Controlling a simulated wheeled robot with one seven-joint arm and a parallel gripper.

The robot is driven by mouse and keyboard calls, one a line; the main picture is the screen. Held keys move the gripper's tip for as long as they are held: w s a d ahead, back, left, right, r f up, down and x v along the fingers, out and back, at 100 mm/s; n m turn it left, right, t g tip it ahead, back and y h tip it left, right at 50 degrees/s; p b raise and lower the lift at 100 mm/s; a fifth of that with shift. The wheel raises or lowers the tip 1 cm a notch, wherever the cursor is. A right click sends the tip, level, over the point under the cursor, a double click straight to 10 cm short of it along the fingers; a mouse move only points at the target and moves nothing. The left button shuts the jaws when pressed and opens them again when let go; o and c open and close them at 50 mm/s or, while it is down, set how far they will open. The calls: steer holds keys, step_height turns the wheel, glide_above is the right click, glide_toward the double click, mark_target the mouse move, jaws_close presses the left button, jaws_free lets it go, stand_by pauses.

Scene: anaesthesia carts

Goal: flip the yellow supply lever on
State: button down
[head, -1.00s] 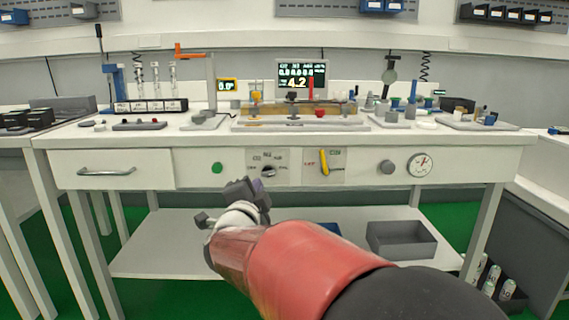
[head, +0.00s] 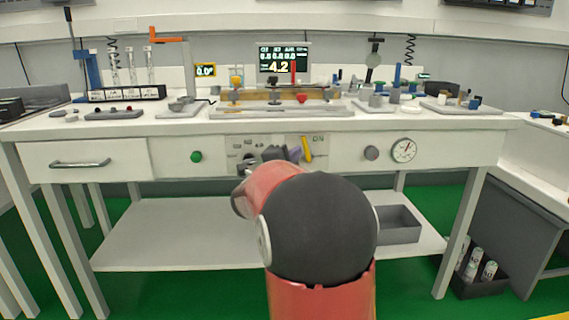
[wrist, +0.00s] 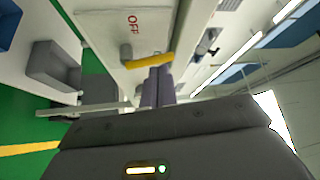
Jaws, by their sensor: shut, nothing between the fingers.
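The yellow supply lever (head: 307,149) sits on a pale panel on the cart's front. Its handle stands nearly upright with a slight tilt, its top leaning left in the head view. ON shows at the panel's upper right. In the wrist view the lever (wrist: 148,61) lies across the view just beyond my fingertips, with red OFF lettering on the panel near it. My gripper (head: 288,153) is shut and empty, just left of the lever in the head view. The closed fingers (wrist: 157,84) also show in the wrist view. I cannot tell whether they touch the lever.
Left of the lever is a selector knob panel (head: 236,145), partly hidden by my gripper, then a green button (head: 196,156). To the right are a grey knob (head: 371,153) and a round gauge (head: 403,150). A grey bin (head: 398,222) stands on the lower shelf.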

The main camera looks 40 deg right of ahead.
mark_target(305, 147)
steer(key=shift+x, duration=1.35)
steer(key=m, duration=0.1)
steer(key=d+m+g+y, duration=0.1)
steer(key=m, duration=0.1)
steer(key=shift+s+d+r, duration=0.1)
steer(key=shift+s+r, duration=0.3)
